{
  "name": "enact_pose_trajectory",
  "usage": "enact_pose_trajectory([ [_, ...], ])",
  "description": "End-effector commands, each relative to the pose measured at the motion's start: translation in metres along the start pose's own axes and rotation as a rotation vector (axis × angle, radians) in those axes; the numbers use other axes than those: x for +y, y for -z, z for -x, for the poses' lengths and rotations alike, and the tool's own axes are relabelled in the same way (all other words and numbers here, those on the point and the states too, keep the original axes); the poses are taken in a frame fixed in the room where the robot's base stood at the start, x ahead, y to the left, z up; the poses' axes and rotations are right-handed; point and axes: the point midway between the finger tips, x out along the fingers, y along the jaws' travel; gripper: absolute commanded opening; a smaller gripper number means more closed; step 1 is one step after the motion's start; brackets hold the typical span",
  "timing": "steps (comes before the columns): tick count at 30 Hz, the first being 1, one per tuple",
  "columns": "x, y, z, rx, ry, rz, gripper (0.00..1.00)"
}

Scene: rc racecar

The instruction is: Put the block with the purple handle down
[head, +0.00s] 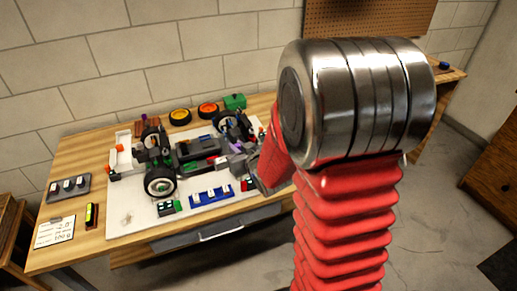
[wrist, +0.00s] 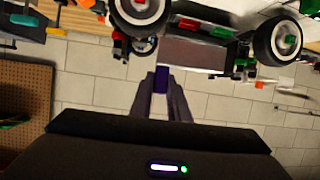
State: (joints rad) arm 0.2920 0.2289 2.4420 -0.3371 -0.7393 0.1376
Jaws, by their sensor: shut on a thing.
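In the wrist view my gripper (wrist: 161,92) is shut on a purple piece (wrist: 160,79), which looks like the handle of the block. The rest of the block is hard to make out against the dark car parts behind it. In the head view my gripper (head: 238,156) is at the right side of the racecar (head: 190,150), over the white mat (head: 135,224). The arm and the small scale hide much of what it holds there.
The wooden table (head: 62,245) stands against a block wall. A blue tray (head: 211,198) lies in front of the car. A grey tray (head: 68,187) and a note card (head: 54,232) are at left.

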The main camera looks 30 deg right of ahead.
Motion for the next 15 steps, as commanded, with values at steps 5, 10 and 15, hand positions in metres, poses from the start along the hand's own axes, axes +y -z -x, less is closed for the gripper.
enact_pose_trajectory([
  [5, -0.047, 0.013, -0.011, 0.000, 0.022, 0.002, 0.00],
  [10, -0.086, 0.021, -0.017, -0.005, 0.038, -0.002, 0.00],
  [15, -0.108, 0.025, -0.020, -0.011, 0.047, -0.006, 0.00],
])
